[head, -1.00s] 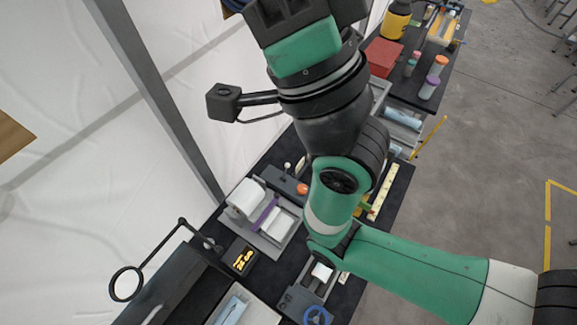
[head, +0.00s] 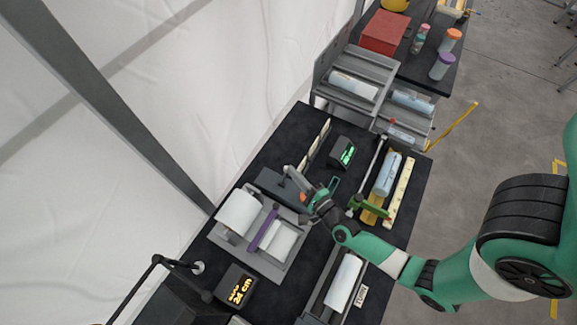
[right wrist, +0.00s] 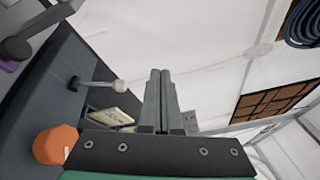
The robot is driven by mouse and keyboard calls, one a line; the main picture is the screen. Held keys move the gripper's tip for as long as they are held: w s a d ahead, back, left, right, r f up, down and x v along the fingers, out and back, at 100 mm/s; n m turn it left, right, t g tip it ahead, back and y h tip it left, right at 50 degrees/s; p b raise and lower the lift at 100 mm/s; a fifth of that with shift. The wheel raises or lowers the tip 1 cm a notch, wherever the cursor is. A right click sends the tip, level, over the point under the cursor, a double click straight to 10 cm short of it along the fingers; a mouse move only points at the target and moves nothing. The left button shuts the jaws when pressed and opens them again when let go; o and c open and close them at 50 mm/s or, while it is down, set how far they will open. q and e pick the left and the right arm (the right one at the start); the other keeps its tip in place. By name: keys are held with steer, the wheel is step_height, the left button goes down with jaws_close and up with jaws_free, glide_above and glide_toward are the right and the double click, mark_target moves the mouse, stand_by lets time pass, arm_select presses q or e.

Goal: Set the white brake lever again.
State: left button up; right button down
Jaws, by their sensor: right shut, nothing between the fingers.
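The white brake lever, a short grey stem with a white knob, stands on a dark grey box (head: 266,183). In the right wrist view the lever (right wrist: 75,84) is left of my fingers, with a visible gap in the picture. In the head view its knob is small and close to my fingers, so contact cannot be told there. My right gripper (right wrist: 160,75) is shut and empty beside the box; in the head view the gripper (head: 295,176) reaches over the box's right end. An orange knob (right wrist: 55,144) sits on the box, nearer the gripper's base. My left gripper is not in view.
A roll stand with a white roll (head: 238,211) and purple bar (head: 264,229) is just left of the box. A green-lit display (head: 344,152) stands behind; a yellow-lit display (head: 238,290) is in front. A tray with a pale roll (head: 344,283) lies below my arm.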

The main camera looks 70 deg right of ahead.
steer(key=s+f+g, duration=0.1)
steer(key=s+f, duration=0.2)
steer(key=s+f+g+b, duration=0.1)
steer(key=s+f, duration=0.2)
steer(key=f, duration=0.1)
steer(key=shift+s+f, duration=0.1)
steer(key=shift+s, duration=0.3)
steer(key=shift+w, duration=0.1)
steer(key=b+x, duration=0.2)
steer(key=x, duration=0.8)
steer(key=shift+r, duration=0.2)
